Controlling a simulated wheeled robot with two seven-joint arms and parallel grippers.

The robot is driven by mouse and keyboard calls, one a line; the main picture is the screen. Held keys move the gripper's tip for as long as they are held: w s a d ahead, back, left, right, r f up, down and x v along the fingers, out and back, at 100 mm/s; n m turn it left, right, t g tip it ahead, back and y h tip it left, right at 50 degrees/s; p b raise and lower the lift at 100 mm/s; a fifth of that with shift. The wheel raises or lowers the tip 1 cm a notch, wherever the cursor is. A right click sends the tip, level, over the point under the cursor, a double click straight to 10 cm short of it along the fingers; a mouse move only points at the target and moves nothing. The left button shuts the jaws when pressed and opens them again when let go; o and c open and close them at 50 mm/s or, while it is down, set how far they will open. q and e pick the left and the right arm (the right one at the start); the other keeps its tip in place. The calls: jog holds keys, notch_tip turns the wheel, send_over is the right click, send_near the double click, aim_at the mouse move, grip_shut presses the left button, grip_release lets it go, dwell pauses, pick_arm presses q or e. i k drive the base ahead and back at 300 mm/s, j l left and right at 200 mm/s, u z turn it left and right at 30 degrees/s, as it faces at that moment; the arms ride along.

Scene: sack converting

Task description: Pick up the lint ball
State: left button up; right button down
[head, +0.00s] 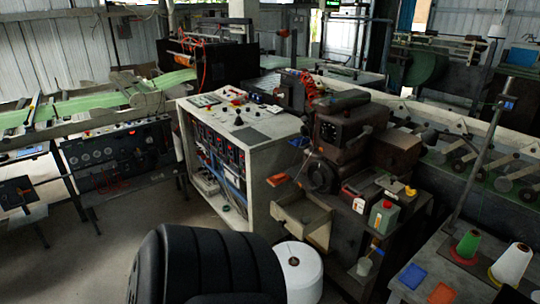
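I cannot make out a lint ball anywhere in the head view; it may be hidden or too small to tell. Neither of my grippers can be made out in this view. A small dark shape cut off at the bottom right edge cannot be identified.
A black padded chair back (205,262) and a white roll (299,272) stand in front. Behind them is a white control cabinet (262,160). A dark machine (340,135) has a green container (384,217) beside it. A table at right bears thread cones (511,262).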

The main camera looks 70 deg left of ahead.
aim_at(306, 220)
jog(key=u, duration=1.95)
